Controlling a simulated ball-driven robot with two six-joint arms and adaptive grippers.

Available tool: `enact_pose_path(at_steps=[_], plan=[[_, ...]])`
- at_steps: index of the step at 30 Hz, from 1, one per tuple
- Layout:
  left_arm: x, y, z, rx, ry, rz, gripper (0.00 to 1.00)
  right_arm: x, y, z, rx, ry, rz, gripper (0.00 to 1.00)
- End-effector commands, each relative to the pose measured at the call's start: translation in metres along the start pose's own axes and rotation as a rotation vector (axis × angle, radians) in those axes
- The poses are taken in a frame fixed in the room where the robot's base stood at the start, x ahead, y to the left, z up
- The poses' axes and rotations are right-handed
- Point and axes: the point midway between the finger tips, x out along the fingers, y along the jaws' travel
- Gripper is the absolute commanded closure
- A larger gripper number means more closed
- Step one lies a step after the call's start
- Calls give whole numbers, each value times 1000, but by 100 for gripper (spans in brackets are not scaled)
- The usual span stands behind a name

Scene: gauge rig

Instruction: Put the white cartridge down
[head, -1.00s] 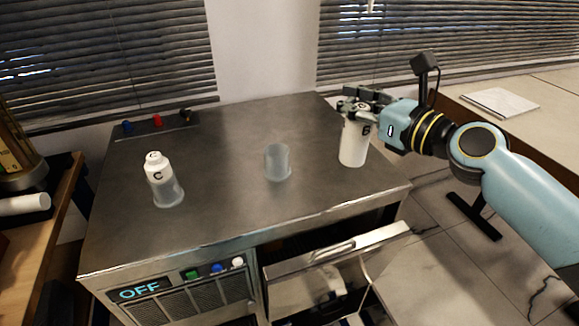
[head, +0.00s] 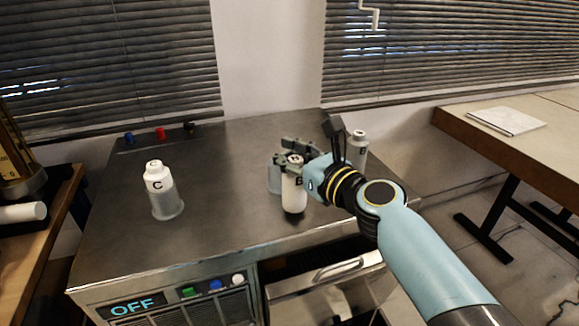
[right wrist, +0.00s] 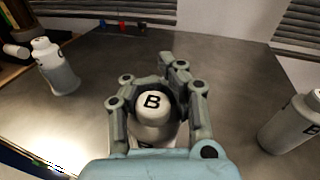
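The white cartridge (head: 293,196), marked B, is upright in my right gripper (head: 296,162), whose fingers close around its upper part. It also shows between the fingers of my right gripper (right wrist: 157,108) in the right wrist view (right wrist: 153,128). In the head view it stands in front of a clear cup (head: 273,178), partly hiding it. I cannot tell whether its base touches the worktop. A white cartridge marked C (head: 158,178) stands in a clear cup (head: 168,208) at left. Another white cartridge (head: 360,142) stands at right, partly behind my gripper. My left gripper is out of view.
The metal worktop (head: 225,175) is clear between the C cartridge and the middle cup. Coloured knobs (head: 160,133) line its back left edge.

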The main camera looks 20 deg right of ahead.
Motion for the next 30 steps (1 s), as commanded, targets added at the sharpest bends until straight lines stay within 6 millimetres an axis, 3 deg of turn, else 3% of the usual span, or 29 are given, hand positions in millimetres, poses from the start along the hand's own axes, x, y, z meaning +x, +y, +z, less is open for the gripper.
enact_pose_path(at_steps=[1, 3, 15, 25, 30], plan=[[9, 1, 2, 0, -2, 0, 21, 1, 0, -11, 1, 0, 0, 100], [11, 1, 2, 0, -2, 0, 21, 1, 0, -14, 0, 0, -1, 100], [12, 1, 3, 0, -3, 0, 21, 1, 0, -16, 0, -1, 0, 99], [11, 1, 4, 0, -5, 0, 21, 1, 0, -15, 0, 0, 0, 56], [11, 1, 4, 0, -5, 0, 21, 1, 0, -15, 0, -1, 0, 55]])
